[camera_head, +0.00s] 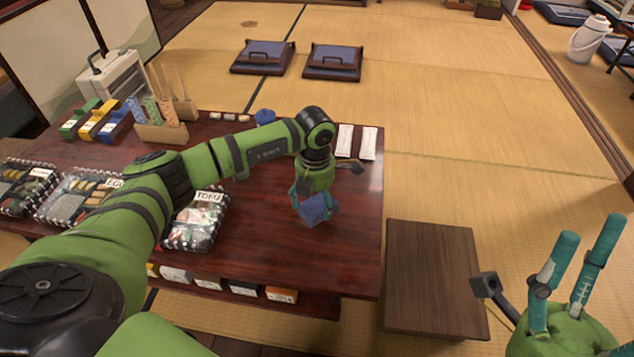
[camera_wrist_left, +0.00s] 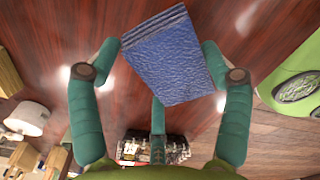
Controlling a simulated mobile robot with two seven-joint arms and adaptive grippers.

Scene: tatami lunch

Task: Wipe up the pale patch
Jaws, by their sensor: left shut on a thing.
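My left gripper (camera_head: 313,206) is over the right part of the dark red table (camera_head: 345,260), shut on a folded blue cloth (camera_head: 318,211). In the left wrist view the cloth (camera_wrist_left: 172,58) lies between the fingers, its flat textured face showing. I cannot tell whether it touches the tabletop. I cannot make out the pale patch for certain; light spots on the wood in the wrist view may be glare. My right gripper (camera_head: 590,232) is open and empty at the lower right, away from the table.
A tofu tray (camera_head: 195,222) and other food trays (camera_head: 75,195) stand left on the table. Boxes (camera_head: 98,121) and a wooden holder (camera_head: 160,132) are at the back left. Two white packets (camera_head: 356,142) lie at the back right. A low wooden stand (camera_head: 434,278) is right of the table.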

